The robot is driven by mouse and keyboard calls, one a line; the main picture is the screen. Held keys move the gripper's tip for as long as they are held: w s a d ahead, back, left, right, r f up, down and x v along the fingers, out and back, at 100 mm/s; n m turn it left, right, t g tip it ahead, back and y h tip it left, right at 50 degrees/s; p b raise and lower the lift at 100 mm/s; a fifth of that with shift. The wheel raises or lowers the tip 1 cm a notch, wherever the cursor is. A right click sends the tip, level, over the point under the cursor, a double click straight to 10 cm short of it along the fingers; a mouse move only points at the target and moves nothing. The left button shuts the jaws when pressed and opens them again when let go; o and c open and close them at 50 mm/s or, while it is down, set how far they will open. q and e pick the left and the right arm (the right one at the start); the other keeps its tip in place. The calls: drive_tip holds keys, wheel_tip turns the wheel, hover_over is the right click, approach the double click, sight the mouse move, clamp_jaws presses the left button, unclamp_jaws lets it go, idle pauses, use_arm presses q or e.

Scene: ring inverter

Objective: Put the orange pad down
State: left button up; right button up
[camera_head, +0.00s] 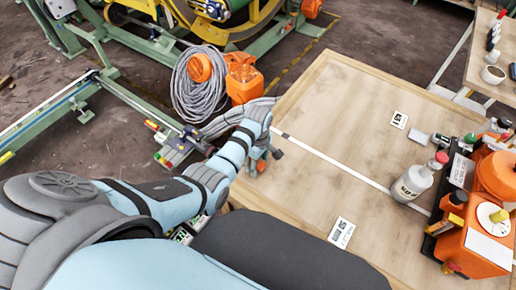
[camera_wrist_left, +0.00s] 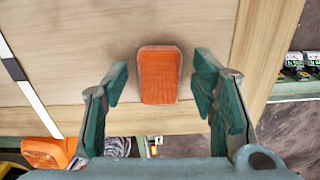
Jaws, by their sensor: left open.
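The orange pad (camera_wrist_left: 160,75) appears to rest on the wooden table top (camera_wrist_left: 110,25), near the table's edge, in the left wrist view. My left gripper (camera_wrist_left: 161,72) is open, with one green finger on each side of the pad and a visible gap to both. In the head view my left gripper (camera_head: 262,158) is over the left edge of the wooden table (camera_head: 335,110). The pad is mostly hidden there by the gripper. My right gripper is not in view.
A white line (camera_wrist_left: 28,85) runs across the table. Printed cards (camera_head: 341,233), a grey bottle (camera_head: 414,182) and orange equipment (camera_head: 480,240) stand to the right. Coiled cable (camera_head: 197,90) and an orange container (camera_head: 243,78) are beyond the left edge. The table's middle is clear.

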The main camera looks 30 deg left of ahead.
use_arm(q)
wheel_tip(320, 180, up, 14)
drive_tip(key=p, duration=0.4)
drive_tip(key=shift+w+a+r, duration=0.15)
drive_tip(key=shift+w+a, duration=0.05)
drive_tip(key=shift+w, duration=0.15)
